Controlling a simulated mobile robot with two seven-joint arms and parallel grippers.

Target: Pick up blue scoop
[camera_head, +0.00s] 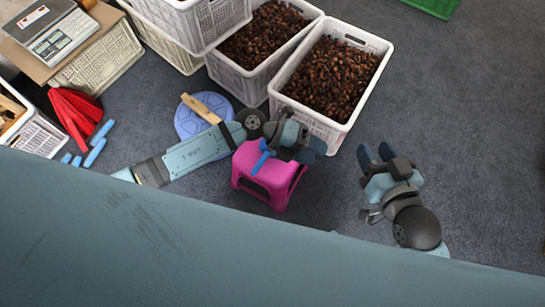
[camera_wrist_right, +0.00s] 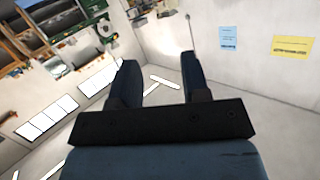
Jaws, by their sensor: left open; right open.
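A small bright blue object (camera_head: 262,161), which looks like the blue scoop, lies on the pink stool (camera_head: 270,182) in the head view. My left arm reaches in above the stool and hides part of its top. My left gripper (camera_head: 312,149) is open at the stool's right upper side, with its dark blue fingers to the right of the blue object. I see nothing between them. My right gripper (camera_head: 376,153) is open and empty over the bare floor to the right. Its fingers also show apart in the right wrist view (camera_wrist_right: 157,85).
Two white crates of chestnuts (camera_head: 283,97) (camera_head: 225,68) stand behind the stool. A round blue stool (camera_head: 188,122) with a wooden-handled item is at its left. Red bags (camera_head: 72,112) and blue rolls (camera_head: 96,152) lie further left. The right floor is clear.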

